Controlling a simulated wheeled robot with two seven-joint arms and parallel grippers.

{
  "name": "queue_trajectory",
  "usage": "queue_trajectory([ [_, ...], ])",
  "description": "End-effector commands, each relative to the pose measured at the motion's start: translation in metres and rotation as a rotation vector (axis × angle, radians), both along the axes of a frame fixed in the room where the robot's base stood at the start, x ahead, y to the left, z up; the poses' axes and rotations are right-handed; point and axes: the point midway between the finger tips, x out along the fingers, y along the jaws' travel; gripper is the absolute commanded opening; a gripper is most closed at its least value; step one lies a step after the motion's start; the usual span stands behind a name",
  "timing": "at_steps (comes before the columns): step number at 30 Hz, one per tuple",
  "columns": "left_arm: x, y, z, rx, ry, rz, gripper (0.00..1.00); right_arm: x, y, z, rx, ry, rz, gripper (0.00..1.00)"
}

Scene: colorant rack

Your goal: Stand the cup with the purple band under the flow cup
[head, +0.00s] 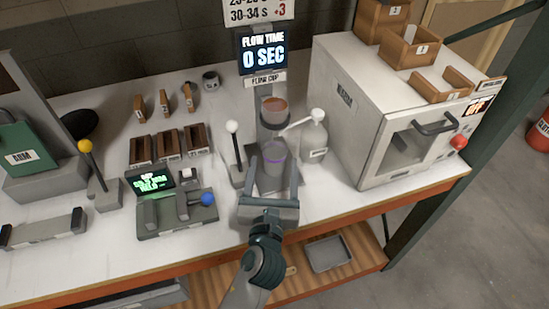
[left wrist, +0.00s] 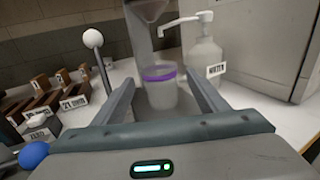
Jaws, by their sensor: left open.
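The cup with the purple band (head: 274,160) is pale and translucent and stands upright at the base of the flow cup stand. The flow cup (head: 274,108), with brown contents, is on the stand above it. My left gripper (head: 273,178) is open, its fingers on either side of the cup. In the left wrist view the cup (left wrist: 159,88) shows between the two fingers (left wrist: 160,100), with a visible gap at each side. My right gripper is not in view.
A white water pump bottle (head: 314,138) stands close on the right, its spout pointing toward the stand. A white-knobbed lever (head: 233,140) stands close on the left. A blue-knobbed device (head: 180,210) is at the front left. A large oven (head: 400,120) fills the right side.

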Motion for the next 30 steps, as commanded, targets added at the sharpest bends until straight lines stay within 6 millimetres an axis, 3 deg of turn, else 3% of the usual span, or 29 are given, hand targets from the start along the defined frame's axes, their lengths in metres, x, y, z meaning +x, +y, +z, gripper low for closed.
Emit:
queue_trajectory([
  [5, -0.034, 0.003, -0.002, -0.002, 0.002, 0.0, 0.67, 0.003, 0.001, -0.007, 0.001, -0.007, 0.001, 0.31],
  [12, -0.064, 0.005, -0.001, 0.0, 0.001, 0.0, 0.67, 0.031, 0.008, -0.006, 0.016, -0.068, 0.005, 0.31],
  [17, -0.071, 0.006, 0.0, -0.001, 0.0, 0.001, 0.67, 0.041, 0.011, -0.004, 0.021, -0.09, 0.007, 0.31],
  [30, -0.071, 0.006, 0.0, -0.001, 0.0, 0.001, 0.67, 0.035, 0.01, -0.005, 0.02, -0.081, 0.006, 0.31],
])
